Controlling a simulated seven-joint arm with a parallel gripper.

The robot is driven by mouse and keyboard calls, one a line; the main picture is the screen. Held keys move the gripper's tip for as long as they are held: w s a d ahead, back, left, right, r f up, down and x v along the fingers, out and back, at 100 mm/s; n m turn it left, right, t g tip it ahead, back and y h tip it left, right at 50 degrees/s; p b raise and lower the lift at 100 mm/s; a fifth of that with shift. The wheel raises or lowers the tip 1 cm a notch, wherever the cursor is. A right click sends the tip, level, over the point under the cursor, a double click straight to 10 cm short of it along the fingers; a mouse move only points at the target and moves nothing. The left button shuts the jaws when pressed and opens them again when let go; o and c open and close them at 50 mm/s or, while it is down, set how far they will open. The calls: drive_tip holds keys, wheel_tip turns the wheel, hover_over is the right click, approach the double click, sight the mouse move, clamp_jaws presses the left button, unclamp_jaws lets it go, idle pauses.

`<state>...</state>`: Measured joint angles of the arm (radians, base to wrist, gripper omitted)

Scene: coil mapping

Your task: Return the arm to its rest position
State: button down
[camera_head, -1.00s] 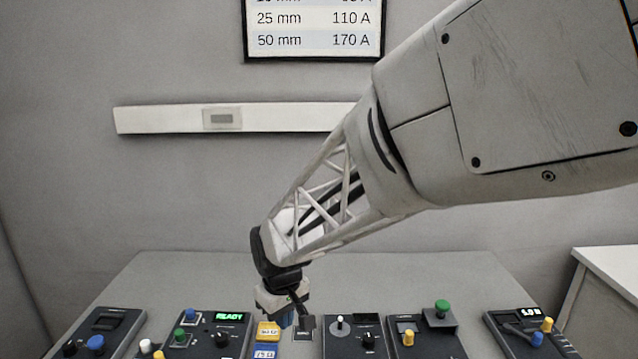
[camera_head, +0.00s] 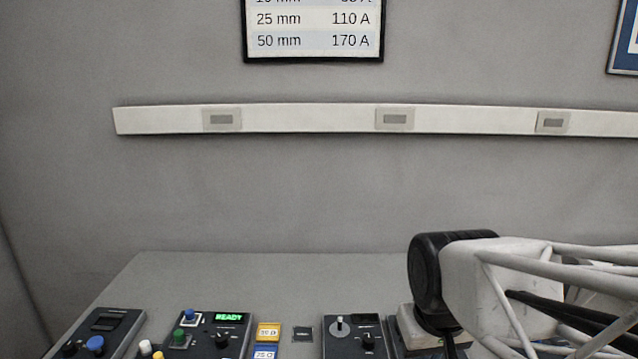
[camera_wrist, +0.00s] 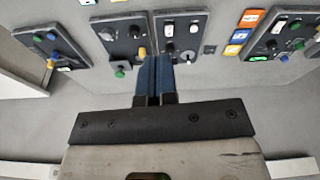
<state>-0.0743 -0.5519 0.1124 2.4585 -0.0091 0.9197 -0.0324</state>
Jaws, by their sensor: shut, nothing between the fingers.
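My gripper (camera_wrist: 155,75) shows in the wrist view as two blue fingers pressed together, with nothing between them. It is above the table (camera_wrist: 110,95), its tips seen over the space by the dark control boxes. In the head view my arm enters from the lower right, with the wrist near the box with the grey lever (camera_head: 347,338). The fingers are not visible in the head view. My arm covers the right part of the table there.
A box with a lit READY display (camera_head: 229,317) stands left of centre, and another box (camera_head: 103,335) farther left. An orange tag (camera_head: 268,331), a blue tag (camera_head: 265,351) and a small dark plate (camera_head: 302,334) lie between boxes. A chart (camera_head: 313,30) and a white rail (camera_head: 300,119) are on the wall.

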drive_tip(key=shift+m, duration=0.7)
drive_tip(key=s+d, duration=0.2)
drive_tip(key=s, duration=0.2)
drive_tip(key=shift+s+d, duration=0.35)
drive_tip(key=shift+d, duration=0.05)
drive_tip(key=shift+r, duration=0.1)
idle(0.9)
